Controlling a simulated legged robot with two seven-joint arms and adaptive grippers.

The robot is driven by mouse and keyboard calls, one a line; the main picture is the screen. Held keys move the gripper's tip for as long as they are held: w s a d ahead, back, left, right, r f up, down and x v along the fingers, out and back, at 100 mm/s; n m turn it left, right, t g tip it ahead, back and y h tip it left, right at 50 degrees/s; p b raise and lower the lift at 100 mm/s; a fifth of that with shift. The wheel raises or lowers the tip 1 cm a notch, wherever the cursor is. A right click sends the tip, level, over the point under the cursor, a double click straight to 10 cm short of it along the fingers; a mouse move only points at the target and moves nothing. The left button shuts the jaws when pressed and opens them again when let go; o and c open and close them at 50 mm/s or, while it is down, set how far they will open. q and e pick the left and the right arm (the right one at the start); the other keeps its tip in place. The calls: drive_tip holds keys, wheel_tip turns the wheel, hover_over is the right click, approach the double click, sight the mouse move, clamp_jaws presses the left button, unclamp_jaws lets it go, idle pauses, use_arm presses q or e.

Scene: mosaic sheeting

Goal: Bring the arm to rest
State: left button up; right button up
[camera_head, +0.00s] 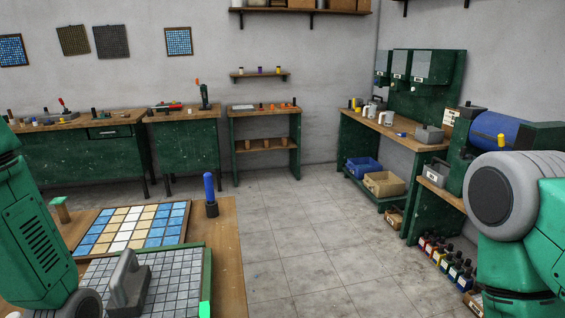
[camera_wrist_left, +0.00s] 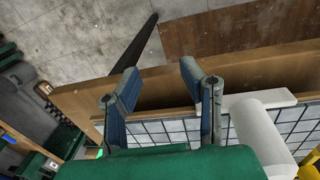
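My left gripper (camera_wrist_left: 158,78) shows in the left wrist view with its two blue-grey fingers apart and nothing between them. It is above the wooden table edge (camera_wrist_left: 85,98), beside a gridded tile sheet (camera_wrist_left: 296,118). In the head view my green left arm (camera_head: 35,245) enters at the left, but its gripper is not visible. My right arm (camera_head: 520,220) fills the right edge, and its gripper is out of view.
The near table (camera_head: 228,250) holds a mosaic panel (camera_head: 130,228), a gridded sheet in a green frame (camera_head: 172,275), a grey handled tool (camera_head: 128,285) and a blue-handled tool (camera_head: 210,190). Open tiled floor (camera_head: 300,240) lies beyond. Green workbenches line the walls.

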use_arm(q)
drive_tip(key=s+a+f+m+y, duration=0.1)
drive_tip(key=s+a+f, duration=0.1)
drive_tip(key=s+f, duration=0.5)
drive_tip(key=s+a+f, duration=0.1)
drive_tip(key=s+f, duration=0.4)
drive_tip(key=s, duration=0.4)
wheel_tip(320, 180, down, 10)
drive_tip(key=w+d+m+b, duration=0.1)
drive_tip(key=w+d+b, duration=0.1)
drive_tip(key=b, duration=0.9)
drive_tip(key=shift+d+m, duration=0.15)
drive_tip(key=shift+m, duration=0.15)
use_arm(e)
wheel_tip(320, 180, down, 11)
drive_tip(key=shift+a, duration=0.4)
use_arm(q)
drive_tip(key=shift+a, duration=0.35)
use_arm(e)
drive_tip(key=shift+w+a, duration=0.1)
drive_tip(key=shift+a, duration=0.2)
